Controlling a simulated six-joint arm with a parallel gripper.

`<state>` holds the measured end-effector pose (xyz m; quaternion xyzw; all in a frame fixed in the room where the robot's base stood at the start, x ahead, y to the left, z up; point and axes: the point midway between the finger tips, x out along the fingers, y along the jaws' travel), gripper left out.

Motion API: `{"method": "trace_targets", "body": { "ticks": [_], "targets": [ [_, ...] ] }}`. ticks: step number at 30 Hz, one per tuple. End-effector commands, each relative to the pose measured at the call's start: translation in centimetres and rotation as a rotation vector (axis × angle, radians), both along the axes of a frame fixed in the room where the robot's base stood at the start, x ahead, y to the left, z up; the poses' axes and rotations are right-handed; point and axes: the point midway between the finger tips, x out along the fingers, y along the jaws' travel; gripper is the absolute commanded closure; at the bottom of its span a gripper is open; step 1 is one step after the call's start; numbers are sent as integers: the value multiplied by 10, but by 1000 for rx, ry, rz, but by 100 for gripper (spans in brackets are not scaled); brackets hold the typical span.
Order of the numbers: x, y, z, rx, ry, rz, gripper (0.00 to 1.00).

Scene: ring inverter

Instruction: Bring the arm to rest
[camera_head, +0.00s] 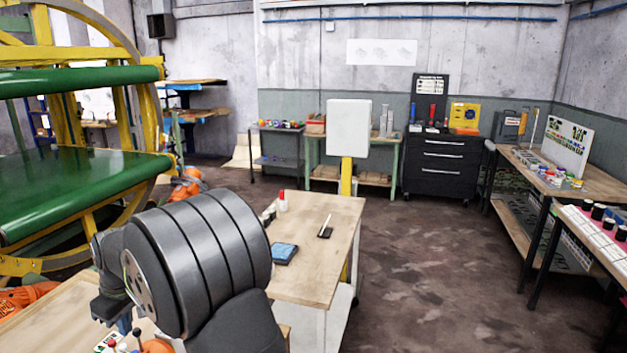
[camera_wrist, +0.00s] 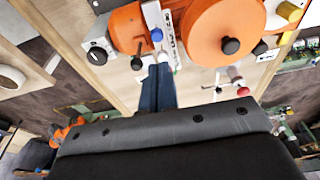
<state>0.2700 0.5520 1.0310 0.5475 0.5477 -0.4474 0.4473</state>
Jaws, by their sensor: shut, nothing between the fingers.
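My gripper (camera_wrist: 160,72) shows in the wrist view as two dark blue fingers side by side, closed with nothing between them. Its tips are close to the orange device (camera_wrist: 222,32) on the wooden table, near a blue knob and a white labelled strip. I cannot tell whether they touch anything. In the camera_head view my big grey arm links fill the lower left and hide most of the gripper. Part of the orange device (camera_head: 157,346) shows at the bottom edge there.
A wooden table (camera_head: 322,278) ahead holds a blue pad (camera_head: 284,253), a pen on a dark holder and a red-capped white bottle (camera_head: 282,201). The green and yellow wheel frame (camera_head: 75,190) stands left. Open floor (camera_head: 430,280) lies to the right.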

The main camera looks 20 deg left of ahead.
Motion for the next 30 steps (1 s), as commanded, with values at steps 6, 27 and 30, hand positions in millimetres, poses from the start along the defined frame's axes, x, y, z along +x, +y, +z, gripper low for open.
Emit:
{"method": "trace_targets", "body": {
  "ticks": [6,27,30],
  "targets": [
    [2,12,29,-13,-2,18,100],
    [7,87,41,-111,-14,156,100],
    [7,96,42,-125,-17,173,100]
  ]
}}
